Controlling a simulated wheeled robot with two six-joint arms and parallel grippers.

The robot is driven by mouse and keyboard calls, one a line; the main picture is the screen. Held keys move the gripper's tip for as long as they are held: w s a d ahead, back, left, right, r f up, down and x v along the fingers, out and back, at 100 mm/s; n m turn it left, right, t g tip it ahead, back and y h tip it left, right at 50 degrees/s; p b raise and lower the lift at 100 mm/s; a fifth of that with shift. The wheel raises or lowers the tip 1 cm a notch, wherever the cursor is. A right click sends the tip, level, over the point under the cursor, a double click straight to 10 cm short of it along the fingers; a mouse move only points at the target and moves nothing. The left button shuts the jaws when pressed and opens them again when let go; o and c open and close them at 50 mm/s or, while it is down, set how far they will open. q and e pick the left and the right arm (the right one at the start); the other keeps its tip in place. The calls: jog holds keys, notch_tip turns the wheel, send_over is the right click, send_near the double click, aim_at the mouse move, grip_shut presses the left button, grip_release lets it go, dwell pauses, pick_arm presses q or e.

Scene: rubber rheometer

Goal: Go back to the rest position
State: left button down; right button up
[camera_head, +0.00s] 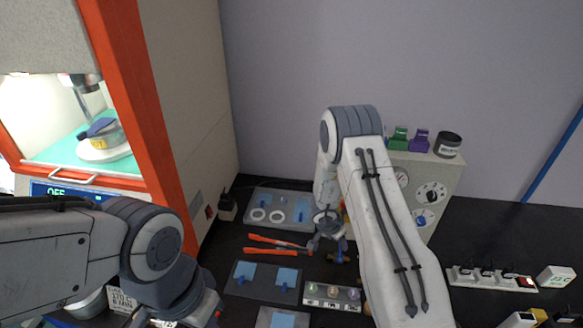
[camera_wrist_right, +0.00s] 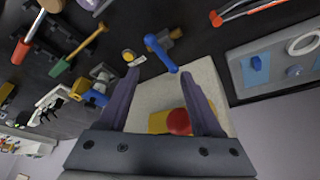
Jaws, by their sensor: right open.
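My right gripper (camera_head: 328,238) hangs low over the dark table at the middle of the head view, partly hidden by my right arm. In the right wrist view its two fingers (camera_wrist_right: 159,76) are spread apart with nothing held between them. A blue-handled item (camera_wrist_right: 160,52) lies beyond the fingertips; I cannot tell how far off it is. A red round knob and a yellow part (camera_wrist_right: 178,121) show between the fingers, against a pale box. My left arm crosses the lower left of the head view, and its gripper is out of the picture below.
Red-orange tongs (camera_head: 278,251) lie left of my right gripper. A grey tray (camera_head: 290,194) with white rings is behind them. A strip of small pots (camera_head: 332,305) lies in front. A gauge box (camera_head: 452,177) stands behind right, and an orange-framed machine (camera_head: 140,100) at left.

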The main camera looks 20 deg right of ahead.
jog(key=w+a+r+n+t+y+b, duration=0.1)
jog(key=w+a+r+n+y+b, duration=0.2)
jog(key=a, duration=0.5)
jog(key=w+a+r+n+t+y, duration=0.1)
jog(key=a+r+n+t, duration=0.1)
jog(key=a+r, duration=0.45)
jog(key=s+a+r+n+y+b, duration=0.1)
jog(key=s+a+r+n+y, duration=0.15)
jog(key=a, duration=0.35)
jog(key=s+a+r+n+y+b, duration=0.1)
jog(key=s+a+r+n+b, duration=0.15)
jog(key=a, duration=0.35)
jog(key=s+a+r+n+g+b, duration=0.1)
jog(key=s+a+r+n+g, duration=0.15)
jog(key=s, duration=0.55)
jog(key=s+a+r+n+g+b, duration=0.1)
jog(key=s+a+n, duration=0.25)
jog(key=s, duration=0.55)
jog(key=s+d+n+g+h+b, duration=0.1)
jog(key=s+d+n, duration=0.3)
jog(key=s, duration=0.8)
jog(key=shift+d+h+b, duration=0.65)
jog(key=shift+d+b, duration=0.15)
jog(key=shift+d, duration=0.2)
jog(key=shift+w+g, duration=0.1)
jog(key=shift+g, duration=0.15)
